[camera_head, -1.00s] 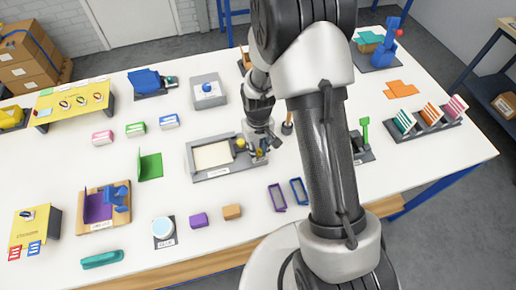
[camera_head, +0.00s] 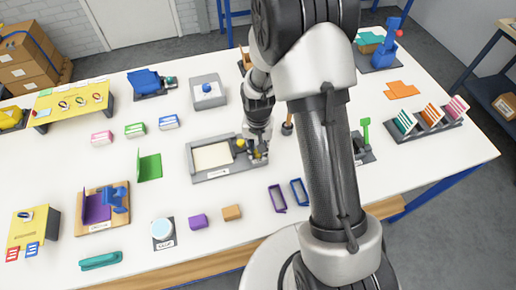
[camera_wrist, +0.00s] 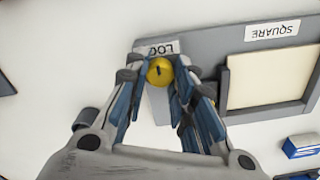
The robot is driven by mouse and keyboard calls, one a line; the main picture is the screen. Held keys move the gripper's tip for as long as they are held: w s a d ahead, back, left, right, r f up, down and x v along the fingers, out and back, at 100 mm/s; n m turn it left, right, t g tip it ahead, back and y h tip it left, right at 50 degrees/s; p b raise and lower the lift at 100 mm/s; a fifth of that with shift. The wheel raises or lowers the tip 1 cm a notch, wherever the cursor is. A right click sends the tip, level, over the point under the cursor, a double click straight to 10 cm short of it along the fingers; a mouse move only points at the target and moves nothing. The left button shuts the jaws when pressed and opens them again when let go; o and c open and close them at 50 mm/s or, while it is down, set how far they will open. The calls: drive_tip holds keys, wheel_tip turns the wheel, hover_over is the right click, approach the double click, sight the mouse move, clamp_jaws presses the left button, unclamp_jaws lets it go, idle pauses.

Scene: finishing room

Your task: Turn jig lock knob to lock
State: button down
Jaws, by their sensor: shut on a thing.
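The yellow jig lock knob (camera_wrist: 160,71) with a dark mark on top sits at one end of the grey jig (camera_wrist: 205,50). A label reading "LOC", partly hidden, lies beside the knob. My gripper (camera_wrist: 160,78) has its fingers closed around the knob from both sides. In the head view my gripper (camera_head: 257,150) points down at the right end of the jig (camera_head: 222,174), and the knob is mostly hidden there. The jig frames a cream panel (camera_wrist: 270,78) and has a "SQUARE" label.
Another yellow part (camera_head: 240,143) stands on the jig close to my gripper. Purple (camera_head: 277,197) and blue (camera_head: 299,192) frames lie in front to the right. A green angled piece (camera_head: 150,166) stands to the left. White table is clear between these items.

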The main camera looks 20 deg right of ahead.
idle(0.3)
drive_tip(key=c, duration=1.3)
unclamp_jaws()
wheel_tip(320, 180, up, 12)
drive_tip(key=s+r+n+t+b, duration=0.2)
drive_tip(key=s+r+b, duration=0.1)
drive_tip(key=s+r, duration=0.7)
drive_tip(key=s+r+n+t, duration=0.1)
drive_tip(key=s, duration=0.2)
drive_tip(key=s+r+b, duration=0.1)
drive_tip(key=s, duration=0.3)
drive_tip(key=s+r+n+t+b, duration=0.1)
drive_tip(key=s, duration=0.3)
drive_tip(key=shift+s+r+n+t, duration=0.2)
drive_tip(key=shift+n+t, duration=0.1)
